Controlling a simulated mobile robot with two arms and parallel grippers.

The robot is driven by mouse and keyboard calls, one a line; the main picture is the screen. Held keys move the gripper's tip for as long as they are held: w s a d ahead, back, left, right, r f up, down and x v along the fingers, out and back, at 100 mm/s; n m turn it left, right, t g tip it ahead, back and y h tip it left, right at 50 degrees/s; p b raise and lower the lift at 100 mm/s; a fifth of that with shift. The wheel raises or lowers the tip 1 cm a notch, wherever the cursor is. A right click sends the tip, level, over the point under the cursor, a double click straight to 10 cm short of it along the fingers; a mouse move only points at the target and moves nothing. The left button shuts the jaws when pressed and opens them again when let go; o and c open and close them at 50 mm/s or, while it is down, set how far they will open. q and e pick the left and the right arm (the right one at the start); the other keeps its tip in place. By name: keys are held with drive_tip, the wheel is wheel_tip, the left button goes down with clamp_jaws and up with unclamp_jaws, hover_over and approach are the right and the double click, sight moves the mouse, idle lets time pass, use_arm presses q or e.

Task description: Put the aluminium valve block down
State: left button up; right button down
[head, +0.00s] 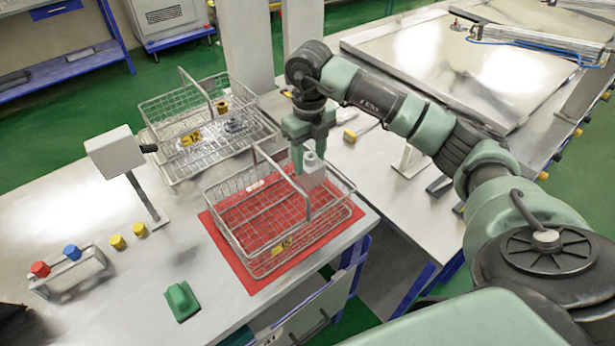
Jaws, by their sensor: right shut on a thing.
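My right gripper (306,148) reaches in from the right and points down at the back right of the near wire basket. It is shut on the aluminium valve block (313,174), a light grey block with a round fitting on top. The block shows at the basket's right rear rim; I cannot tell whether it touches the basket. The near wire basket (243,262) has a raised handle and a yellow tag, and stands on a red mat (256,287). My left gripper is not in view.
A second wire basket (166,173) behind holds a few small parts. A camera-like box on a post (114,151) stands at left. A rack with red and blue caps (70,276), yellow knobs (118,242) and a green block (181,301) are on the table (140,285). The front middle is clear.

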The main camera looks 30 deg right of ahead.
sight(309, 167)
wheel_tip(309, 167, down, 3)
drive_tip(key=shift+f+p, duration=0.15)
drive_tip(key=shift+p, duration=0.15)
drive_tip(key=shift+f, duration=0.35)
wheel_tip(309, 167, down, 3)
drive_tip(key=shift+f+p, duration=0.2)
drive_tip(key=shift+p, duration=0.45)
drive_tip(key=shift+f, duration=0.2)
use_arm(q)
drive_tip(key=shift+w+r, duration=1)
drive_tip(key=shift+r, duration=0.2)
use_arm(e)
drive_tip(key=c, duration=0.7)
unclamp_jaws()
drive_tip(key=shift+f, duration=0.1)
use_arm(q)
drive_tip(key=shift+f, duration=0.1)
